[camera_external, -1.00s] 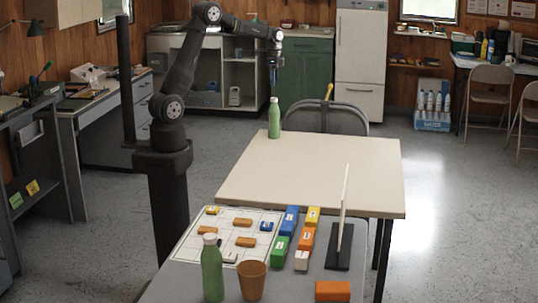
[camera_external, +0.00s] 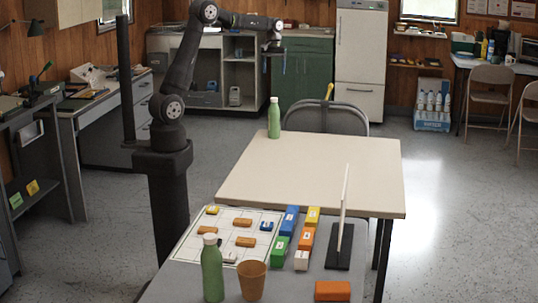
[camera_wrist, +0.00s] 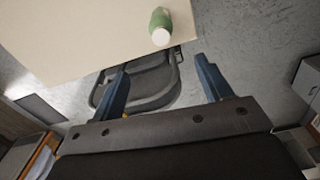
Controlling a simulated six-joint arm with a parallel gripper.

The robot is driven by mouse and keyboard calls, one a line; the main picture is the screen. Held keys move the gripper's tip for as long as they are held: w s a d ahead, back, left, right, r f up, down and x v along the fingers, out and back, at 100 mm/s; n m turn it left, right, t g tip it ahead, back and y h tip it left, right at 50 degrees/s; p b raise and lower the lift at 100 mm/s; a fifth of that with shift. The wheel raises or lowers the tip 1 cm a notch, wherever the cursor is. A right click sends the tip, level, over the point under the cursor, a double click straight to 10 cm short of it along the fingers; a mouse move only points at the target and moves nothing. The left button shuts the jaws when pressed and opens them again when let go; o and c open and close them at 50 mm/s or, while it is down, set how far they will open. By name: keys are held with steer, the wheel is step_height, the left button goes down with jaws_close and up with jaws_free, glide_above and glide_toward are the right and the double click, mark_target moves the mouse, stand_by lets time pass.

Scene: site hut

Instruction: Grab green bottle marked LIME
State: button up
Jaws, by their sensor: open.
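One green bottle with a white cap (camera_external: 274,119) stands upright on the far left corner of the cream table. It also shows in the wrist view (camera_wrist: 160,22), at the top and beyond my fingers. A second green bottle with a pale cap (camera_external: 212,272) stands at the near end of the grey table. I cannot read a LIME marking on either bottle. My gripper (camera_external: 276,63) is open and empty, above the far bottle in the outside view. Its two blue fingers (camera_wrist: 162,80) are spread apart in the wrist view, with nothing between them but the background.
A grey chair (camera_external: 345,106) stands behind the cream table (camera_external: 320,165). On the grey table are an orange-brown cup (camera_external: 252,281) close to the near bottle, coloured blocks, a gridded board (camera_external: 219,224) and an upright white panel (camera_external: 343,210). The cream tabletop is otherwise clear.

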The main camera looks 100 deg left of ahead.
mark_target(274, 98)
step_height(274, 98, down, 11)
steer(key=shift+a+f, duration=0.15)
steer(key=shift+f, duration=1.45)
steer(key=shift+a+f, duration=0.1)
steer(key=shift+f, duration=1.45)
steer(key=c, duration=1.3)
